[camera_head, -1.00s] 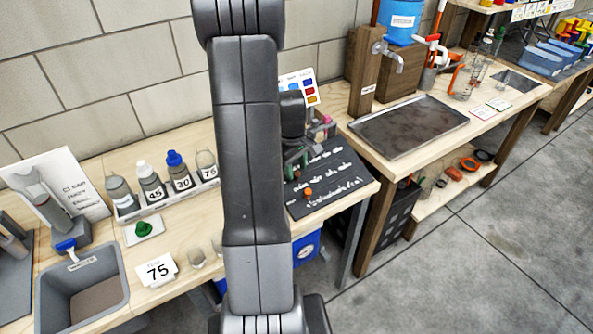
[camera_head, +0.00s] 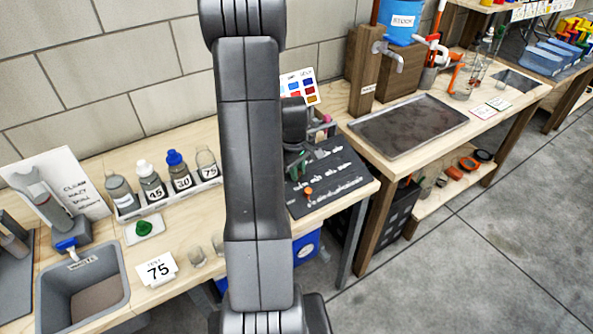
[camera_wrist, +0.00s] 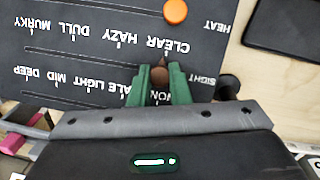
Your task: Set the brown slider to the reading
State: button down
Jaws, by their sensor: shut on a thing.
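The brown slider knob (camera_wrist: 159,75) sits between the green fingertips of my gripper (camera_wrist: 161,84) in the wrist view. My gripper is shut on it. The dark slider panel (camera_wrist: 55,55) appears upside down there. The knob is level with the SIGHT label, between the CLEAR lettering and a partly hidden label starting "NON". HAZY, DULL and MURKY run off to the left of CLEAR. In the head view the panel (camera_head: 340,178) lies on the bench, with my gripper (camera_head: 295,166) over its left part, partly hidden by my arm. A "TEST 75" card (camera_head: 157,269) lies at left.
An orange knob (camera_wrist: 175,11) is on the panel close to the brown one. A rack holds several bottles, including one labelled 75 (camera_head: 206,163). A grey waste bin (camera_head: 121,301) stands at lower left. A color chart (camera_head: 300,87) stands behind the panel.

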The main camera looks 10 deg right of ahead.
aim_at(328, 165)
jog(key=w+d, duration=0.1)
jog(key=d, duration=0.2)
jog(key=w+d, duration=0.1)
jog(key=d, duration=0.3)
jog(key=w+d, duration=0.1)
jog(key=d, duration=0.2)
jog(key=shift+w+d, duration=0.15)
jog(key=shift+w, duration=0.25)
jog(key=c, duration=1.3)
grip_release()
jog(key=shift+c, duration=0.2)
notch_tip(328, 165, up, 14)
jog(key=a+b, duration=0.1)
jog(key=shift+s, duration=0.4)
jog(key=shift+f, duration=0.15)
